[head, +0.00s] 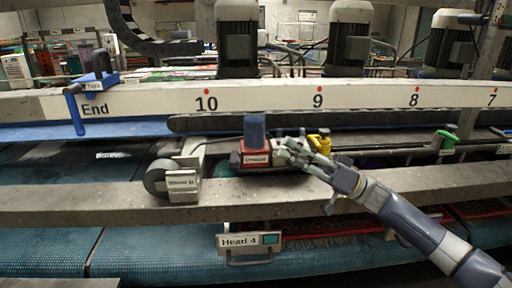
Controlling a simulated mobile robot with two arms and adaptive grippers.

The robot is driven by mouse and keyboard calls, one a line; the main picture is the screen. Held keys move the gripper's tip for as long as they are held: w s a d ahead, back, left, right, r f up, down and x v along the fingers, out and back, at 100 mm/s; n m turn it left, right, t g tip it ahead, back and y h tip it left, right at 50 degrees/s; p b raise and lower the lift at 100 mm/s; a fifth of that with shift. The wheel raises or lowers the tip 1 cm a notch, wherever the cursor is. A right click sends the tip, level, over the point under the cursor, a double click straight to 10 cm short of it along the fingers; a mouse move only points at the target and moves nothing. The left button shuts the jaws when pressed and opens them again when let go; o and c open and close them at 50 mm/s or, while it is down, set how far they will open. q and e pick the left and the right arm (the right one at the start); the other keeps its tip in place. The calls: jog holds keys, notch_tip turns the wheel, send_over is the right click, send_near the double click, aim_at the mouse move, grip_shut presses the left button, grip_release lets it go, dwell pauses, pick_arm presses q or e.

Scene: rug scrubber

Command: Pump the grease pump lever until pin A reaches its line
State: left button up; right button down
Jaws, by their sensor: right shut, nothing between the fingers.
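The grease pump (255,160) is a small red box with a white label and a dark blue cylinder (254,131) on top. It stands on the grey beam at the middle of the head view. My right gripper (281,149) comes in from the lower right and is shut and empty. Its fingertips are at the right side of the pump; I cannot tell whether they touch it. The pump lever cannot be made out and may be behind my gripper. Pin A and its line are too small to tell. My left gripper is not in view.
A yellow part (323,141) is just behind my right gripper; a green handle (447,138) is farther right. A blue clamp (95,90) sits on the numbered rail (260,99). The Head 4 panel (249,242) hangs below.

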aim_at(237, 157)
jog(key=p+x, duration=0.5)
jog(key=x, duration=0.5)
pick_arm(q)
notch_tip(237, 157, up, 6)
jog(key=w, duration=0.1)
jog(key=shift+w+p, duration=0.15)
jog(key=shift+p, duration=0.25)
pick_arm(e)
jog(key=f, duration=0.2)
jog(key=s+f, duration=0.1)
jog(key=f, duration=0.1)
jog(key=shift+s+a, duration=0.1)
jog(key=shift+a, duration=0.25)
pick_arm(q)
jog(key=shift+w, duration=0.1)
